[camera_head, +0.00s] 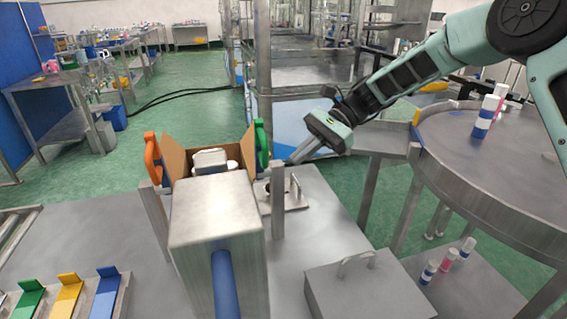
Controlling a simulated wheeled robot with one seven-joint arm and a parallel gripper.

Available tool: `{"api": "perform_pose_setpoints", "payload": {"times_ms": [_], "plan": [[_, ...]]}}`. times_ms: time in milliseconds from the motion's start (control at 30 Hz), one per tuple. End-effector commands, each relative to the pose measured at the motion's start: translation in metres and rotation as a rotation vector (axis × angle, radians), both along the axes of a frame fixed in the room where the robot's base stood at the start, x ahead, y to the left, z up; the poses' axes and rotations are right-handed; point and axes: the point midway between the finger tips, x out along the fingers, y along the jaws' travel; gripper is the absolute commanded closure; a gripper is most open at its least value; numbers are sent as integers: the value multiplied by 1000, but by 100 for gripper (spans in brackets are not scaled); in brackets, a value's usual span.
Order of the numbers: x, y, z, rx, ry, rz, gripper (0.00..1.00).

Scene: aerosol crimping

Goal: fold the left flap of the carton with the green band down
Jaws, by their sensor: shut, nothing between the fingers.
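An open brown cardboard carton (174,158) stands behind a grey metal housing, which hides its lower part. Its left flap stands up, slanting outward, and another flap (247,148) stands up at the right. White items show inside the opening. I cannot make out a green band on the carton itself. My gripper (293,160) is to the right of the carton, pointing down and left, shut and empty. It is apart from the carton, beyond the green handle.
An orange handle (152,158) and a green handle (261,143) flank the carton. The metal housing (215,215) stands in front. A metal post (278,200) and a plate with an upright handle (292,195) are close below my gripper. A round table (470,150) is at right.

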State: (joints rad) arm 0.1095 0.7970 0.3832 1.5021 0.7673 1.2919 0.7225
Motion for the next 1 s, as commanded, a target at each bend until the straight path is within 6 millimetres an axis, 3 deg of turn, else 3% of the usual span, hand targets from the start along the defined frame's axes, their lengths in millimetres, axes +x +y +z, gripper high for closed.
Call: {"api": "perform_pose_setpoints", "payload": {"times_ms": [33, 200, 300, 433, 633, 1000], "plan": [[27, -16, -17, 48, 67, -76, 100], [84, -64, -37, 186, 239, -242, 100], [101, -83, -43, 238, 294, -293, 100], [109, -92, -46, 267, 325, -317, 100], [104, -69, -48, 268, 329, -317, 100], [89, 4, -60, 266, 328, -316, 100]]}}
